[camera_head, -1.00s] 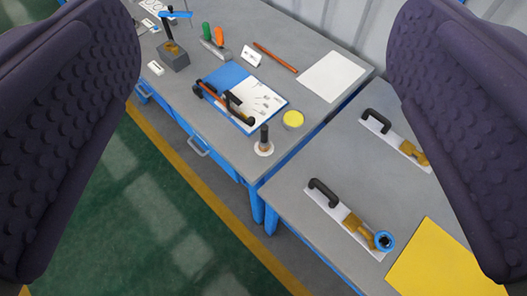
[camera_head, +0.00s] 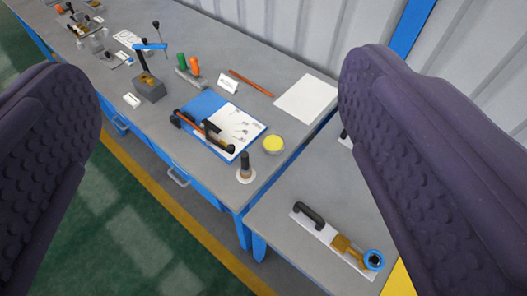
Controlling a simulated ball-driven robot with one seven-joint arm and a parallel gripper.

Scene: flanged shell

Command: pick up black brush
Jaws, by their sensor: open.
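A small upright brush-like piece (camera_head: 245,168) with a black handle and a pale round base stands near the front right corner of the far grey table. It is the likeliest black brush, though it is too small to be sure. My gripper (camera_head: 222,75) is open and empty. Its two dark, studded fingers frame the left and right of the view. The brush shows between them, well beyond the fingers and touched by neither. The right finger hides part of the near table.
A blue-and-white board with tools (camera_head: 236,122) and a yellow-topped cup (camera_head: 273,143) are close to the brush. A white plate with a black handle (camera_head: 310,213) lies on the near table (camera_head: 272,214). A grey wall (camera_head: 310,35) stands behind. Green floor is open at left.

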